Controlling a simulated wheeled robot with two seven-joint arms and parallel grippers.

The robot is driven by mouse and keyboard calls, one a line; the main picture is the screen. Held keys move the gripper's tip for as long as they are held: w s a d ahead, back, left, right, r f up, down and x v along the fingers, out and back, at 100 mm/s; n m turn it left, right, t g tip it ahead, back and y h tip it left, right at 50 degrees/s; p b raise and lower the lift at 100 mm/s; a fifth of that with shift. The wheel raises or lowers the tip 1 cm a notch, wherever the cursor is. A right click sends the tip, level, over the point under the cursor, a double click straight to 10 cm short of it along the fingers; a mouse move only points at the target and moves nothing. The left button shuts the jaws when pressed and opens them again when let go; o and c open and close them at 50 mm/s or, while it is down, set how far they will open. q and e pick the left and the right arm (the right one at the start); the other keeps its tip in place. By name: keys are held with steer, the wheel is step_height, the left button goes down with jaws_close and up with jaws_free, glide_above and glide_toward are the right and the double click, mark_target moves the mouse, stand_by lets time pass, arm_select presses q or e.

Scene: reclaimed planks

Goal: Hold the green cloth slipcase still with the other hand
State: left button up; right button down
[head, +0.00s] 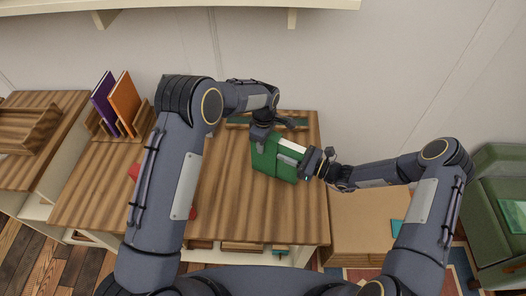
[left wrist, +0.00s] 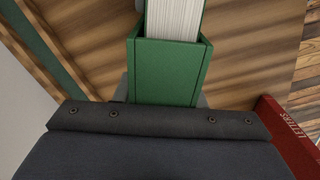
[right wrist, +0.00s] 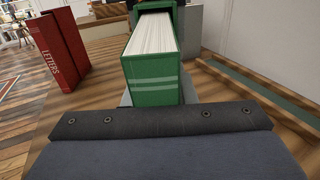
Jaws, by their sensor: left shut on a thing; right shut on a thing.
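The green cloth slipcase (head: 264,153) is above the plank tabletop, with its mouth toward the right. In the left wrist view the slipcase (left wrist: 168,72) sits between my left fingers, mouth away from me. My left gripper (head: 266,138) is shut on it. A green book (head: 285,170) with white pages is partly inside the mouth. In the right wrist view the book (right wrist: 153,85) shows two pale bands on its near face, and the slipcase stands behind it. My right gripper (head: 309,165) is shut on the book's outer end. The fingertips are largely hidden.
Red volumes marked LETTERS (right wrist: 52,55) stand on the tabletop (head: 235,205). A purple book (head: 103,100) and an orange book (head: 124,102) stand in a wooden rack at the left. A green armchair (head: 490,205) is at the far right. The front tabletop has free room.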

mark_target(275, 149)
steer(key=shift+a+r, duration=0.1)
steer(key=shift+r, duration=0.15)
stand_by(0.7)
steer(key=shift+x, duration=2.2)
steer(key=shift+r, duration=0.1)
steer(key=c, duration=0.9)
jaws_free()
steer(key=shift+o, duration=0.2)
steer(key=shift+s, duration=0.1)
